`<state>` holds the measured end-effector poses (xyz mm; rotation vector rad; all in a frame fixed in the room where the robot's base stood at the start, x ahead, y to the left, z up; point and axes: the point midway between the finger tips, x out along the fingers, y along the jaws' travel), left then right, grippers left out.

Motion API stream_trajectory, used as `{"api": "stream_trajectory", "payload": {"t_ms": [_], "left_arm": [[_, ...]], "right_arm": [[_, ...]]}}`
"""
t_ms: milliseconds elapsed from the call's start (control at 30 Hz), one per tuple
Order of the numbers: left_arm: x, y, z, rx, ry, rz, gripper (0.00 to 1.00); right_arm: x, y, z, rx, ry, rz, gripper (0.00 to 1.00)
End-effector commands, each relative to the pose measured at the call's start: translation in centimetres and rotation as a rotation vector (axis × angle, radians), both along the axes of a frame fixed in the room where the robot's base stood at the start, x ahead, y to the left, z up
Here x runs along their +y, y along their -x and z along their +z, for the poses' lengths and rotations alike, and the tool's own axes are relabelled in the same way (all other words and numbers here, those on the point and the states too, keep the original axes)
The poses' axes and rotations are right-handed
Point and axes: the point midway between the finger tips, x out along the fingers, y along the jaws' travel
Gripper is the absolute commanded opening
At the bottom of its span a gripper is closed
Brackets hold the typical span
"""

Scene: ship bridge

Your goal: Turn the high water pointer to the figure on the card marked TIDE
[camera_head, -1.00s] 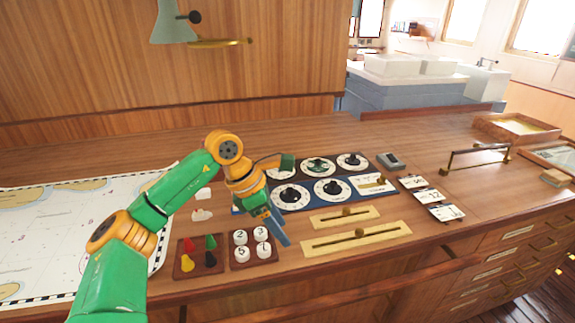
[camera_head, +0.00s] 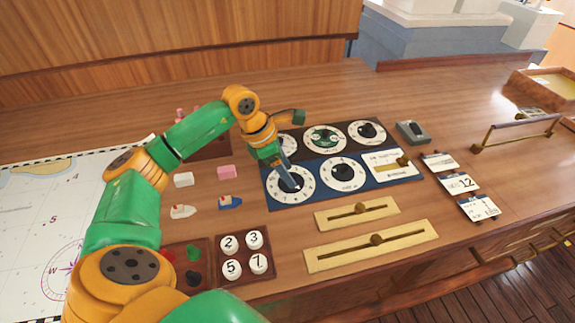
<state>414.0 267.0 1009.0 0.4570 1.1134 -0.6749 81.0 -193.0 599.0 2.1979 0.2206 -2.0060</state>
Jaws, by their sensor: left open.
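A blue panel (camera_head: 322,198) carries a lower-left dial (camera_head: 284,197) and a second white dial (camera_head: 343,174). A row of three dials stands behind, among them a green-centred one (camera_head: 325,138). The dial captions are too small to read, so I cannot tell which is high water. My left gripper (camera_head: 294,184) is open, its fingers pointing down over the lower-left dial's dark knob; touching or apart I cannot tell. Three small cards lie to the right: a back one (camera_head: 438,160), one showing 12 (camera_head: 459,183) and a front one (camera_head: 478,207). I cannot read TIDE on any. My right gripper is out of view.
Two brass slider plates (camera_head: 369,244) lie in front of the panel. Left are numbered white pieces (camera_head: 242,254), small boat models (camera_head: 230,202) and a chart (camera_head: 60,215). A brass rail (camera_head: 515,130) stands at the right. Wood right of the sliders is clear.

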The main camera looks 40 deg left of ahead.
Motion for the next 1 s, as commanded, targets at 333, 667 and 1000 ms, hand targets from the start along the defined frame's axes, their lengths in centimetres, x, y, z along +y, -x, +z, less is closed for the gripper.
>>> {"api": "stream_trajectory", "payload": {"t_ms": [333, 667, 1000], "left_arm": [[-0.16, -0.17, -0.63, -0.001, -0.001, -0.001, 0.46], [-0.17, -0.16, -0.61, -0.001, -0.001, 0.0, 0.0], [-0.25, -0.1, -0.72, -0.003, -0.001, 0.111, 0.0]], "right_arm": [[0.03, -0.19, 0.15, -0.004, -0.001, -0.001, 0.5], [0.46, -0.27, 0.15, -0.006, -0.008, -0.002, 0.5], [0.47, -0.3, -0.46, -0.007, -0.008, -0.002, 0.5]]}}
